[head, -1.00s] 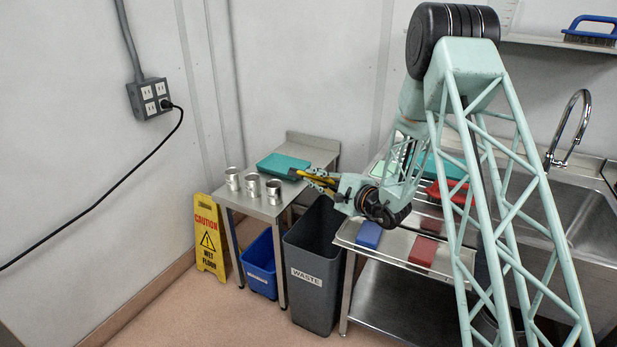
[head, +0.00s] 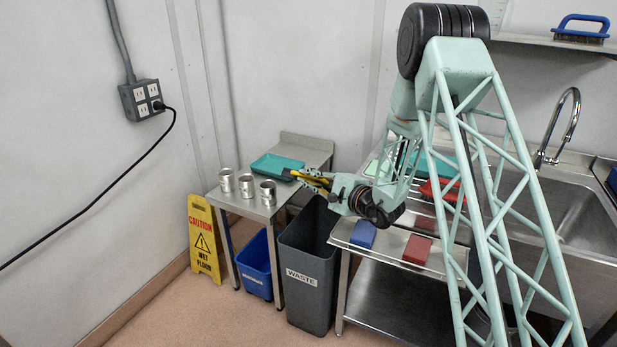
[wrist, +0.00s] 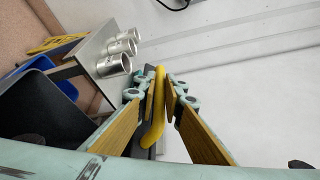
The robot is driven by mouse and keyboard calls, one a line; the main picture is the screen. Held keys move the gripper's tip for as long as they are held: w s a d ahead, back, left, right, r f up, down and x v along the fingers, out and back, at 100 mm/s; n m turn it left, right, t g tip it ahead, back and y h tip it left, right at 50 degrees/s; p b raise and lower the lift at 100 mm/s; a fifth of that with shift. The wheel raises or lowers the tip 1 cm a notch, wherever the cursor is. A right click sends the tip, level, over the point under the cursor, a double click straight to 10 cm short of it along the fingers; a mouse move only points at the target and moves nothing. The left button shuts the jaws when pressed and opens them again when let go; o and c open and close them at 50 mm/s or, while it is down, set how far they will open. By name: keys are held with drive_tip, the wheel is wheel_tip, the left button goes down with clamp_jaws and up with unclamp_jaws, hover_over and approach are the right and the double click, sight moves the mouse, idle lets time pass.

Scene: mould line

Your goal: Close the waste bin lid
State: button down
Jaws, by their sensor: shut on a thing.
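The waste bin (head: 308,279) is dark grey, labelled WASTE, and stands upright on the floor between the small steel table and the sink bench. Its top is open and I look into its dark inside; I cannot make out a lid. The bin's dark opening also shows at the left of the wrist view (wrist: 45,112). My gripper (head: 312,179) is above the bin, near the table's right edge. It is shut on a yellow, curved object (wrist: 155,105), which stands between the fingers in the wrist view; I cannot tell what it is.
Several metal cups (head: 247,186) and a teal tray (head: 275,167) stand on the small steel table (head: 262,210). A blue bin (head: 256,265) is under it. A yellow wet-floor sign (head: 204,238) leans at the left. Blue (head: 363,235) and red (head: 417,249) blocks lie on the bench at right.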

wheel_tip(320, 180, down, 5)
drive_tip(key=s+a+g, duration=0.1)
drive_tip(key=s, duration=0.1)
drive_tip(key=shift+s+f, duration=0.15)
drive_tip(key=shift+s, duration=0.25)
drive_tip(key=c, duration=3.1)
unclamp_jaws()
drive_tip(key=shift+a, duration=0.1)
drive_tip(key=shift+c, duration=0.2)
drive_tip(key=shift+o, duration=1.3)
drive_tip(key=shift+a, duration=0.25)
drive_tip(key=shift+o, duration=0.8)
drive_tip(key=shift+w+a, duration=0.2)
drive_tip(key=shift+w+d+r, duration=0.1)
drive_tip(key=shift+d+r, duration=0.15)
drive_tip(key=shift+r, duration=0.2)
drive_tip(key=shift+w+d, duration=0.1)
